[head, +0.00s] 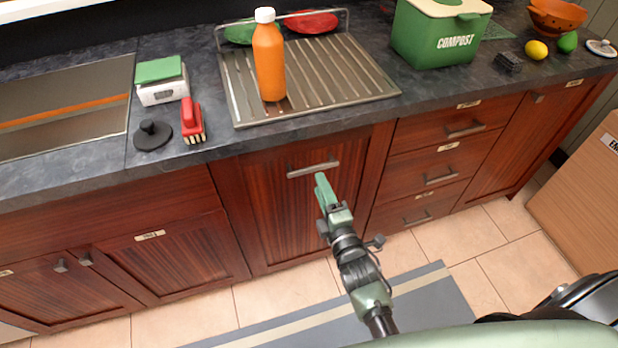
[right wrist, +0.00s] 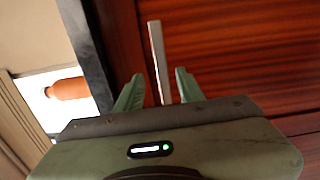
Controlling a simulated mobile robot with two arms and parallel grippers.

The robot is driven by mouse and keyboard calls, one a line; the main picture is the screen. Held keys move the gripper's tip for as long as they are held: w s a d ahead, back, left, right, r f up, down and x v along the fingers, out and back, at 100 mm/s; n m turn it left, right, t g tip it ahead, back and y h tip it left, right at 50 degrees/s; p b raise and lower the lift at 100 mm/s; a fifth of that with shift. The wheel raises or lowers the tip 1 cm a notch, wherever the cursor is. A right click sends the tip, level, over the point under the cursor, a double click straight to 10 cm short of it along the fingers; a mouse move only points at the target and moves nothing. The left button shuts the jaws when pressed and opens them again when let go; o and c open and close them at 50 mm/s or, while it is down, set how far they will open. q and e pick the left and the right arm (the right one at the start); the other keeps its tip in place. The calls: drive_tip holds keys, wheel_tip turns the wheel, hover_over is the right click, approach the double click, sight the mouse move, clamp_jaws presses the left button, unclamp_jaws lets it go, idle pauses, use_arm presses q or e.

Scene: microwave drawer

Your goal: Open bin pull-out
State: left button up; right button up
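The bin pull-out is the wide reddish-brown wooden panel (head: 285,215) under the counter in the head view, flush with the cabinet face. Its grey horizontal bar handle (head: 313,169) is near the top of the panel. My right gripper (head: 321,181) is just below and in front of the handle. In the right wrist view, the fingers of my right gripper (right wrist: 158,86) are apart, with the bar handle (right wrist: 157,55) showing between them. I cannot tell whether a finger touches it. My left gripper is in neither view.
The dark counter (head: 350,122) above holds a drying rack (head: 345,75), an orange bottle (head: 268,60), a red brush (head: 192,118) and a green compost bin (head: 430,40). Several drawers (head: 430,165) are to the right. A grey striped mat (head: 430,290) lies on the tiled floor.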

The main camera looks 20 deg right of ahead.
sight(314, 170)
drive_tip(key=w, duration=0.6)
drive_tip(key=shift+w+a+f, duration=0.1)
drive_tip(key=shift+w, duration=0.5)
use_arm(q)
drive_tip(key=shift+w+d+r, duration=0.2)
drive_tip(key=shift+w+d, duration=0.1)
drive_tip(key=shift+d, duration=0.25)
use_arm(e)
clamp_jaws()
